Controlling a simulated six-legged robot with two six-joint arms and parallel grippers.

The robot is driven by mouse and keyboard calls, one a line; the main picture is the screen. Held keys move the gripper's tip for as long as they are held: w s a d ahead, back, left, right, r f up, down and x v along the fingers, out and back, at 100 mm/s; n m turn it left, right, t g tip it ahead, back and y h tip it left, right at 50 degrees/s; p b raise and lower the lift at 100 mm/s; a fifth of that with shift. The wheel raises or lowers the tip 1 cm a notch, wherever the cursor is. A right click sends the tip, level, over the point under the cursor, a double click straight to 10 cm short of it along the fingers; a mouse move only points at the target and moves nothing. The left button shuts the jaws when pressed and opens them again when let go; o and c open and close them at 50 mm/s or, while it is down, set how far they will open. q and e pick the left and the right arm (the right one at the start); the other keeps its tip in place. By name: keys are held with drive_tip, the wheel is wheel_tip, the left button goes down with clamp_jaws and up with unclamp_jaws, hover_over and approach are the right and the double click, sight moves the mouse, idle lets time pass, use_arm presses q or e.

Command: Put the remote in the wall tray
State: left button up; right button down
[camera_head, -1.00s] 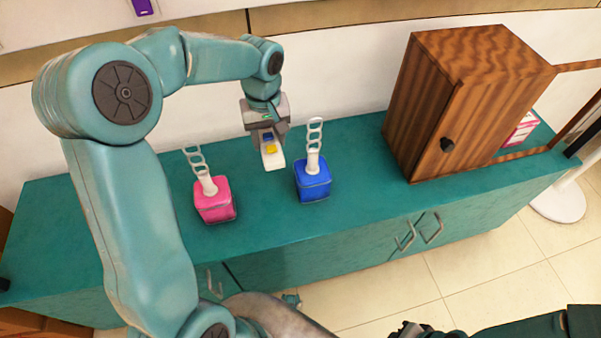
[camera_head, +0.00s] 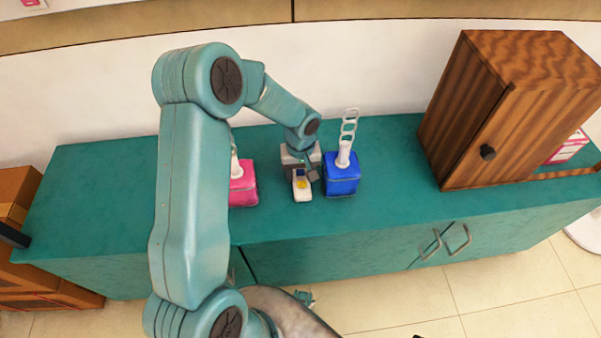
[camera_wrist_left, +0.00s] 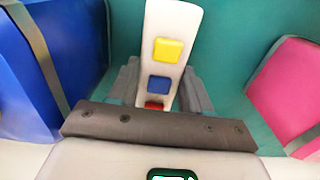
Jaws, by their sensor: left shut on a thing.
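The remote (camera_head: 302,191) is white with coloured buttons. My left gripper (camera_head: 303,171) is shut on it, between the pink container and the blue container. In the left wrist view the remote (camera_wrist_left: 165,28) points away from the gripper, with yellow, blue and red buttons showing. Teal surface shows behind it. I cannot tell whether the remote touches the cabinet top. No wall tray can be made out in these views. My right gripper is not in view.
The blue container (camera_head: 341,182) stands close right of the remote, the pink container (camera_head: 243,190) to its left, partly behind my arm. A wooden cabinet (camera_head: 520,110) stands on the right of the teal cabinet top (camera_head: 400,190). The top's left end is clear.

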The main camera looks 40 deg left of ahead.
use_arm(q)
drive_tip(key=shift+r, duration=0.15)
drive_tip(key=o, duration=1.2)
drive_tip(key=shift+c, duration=0.2)
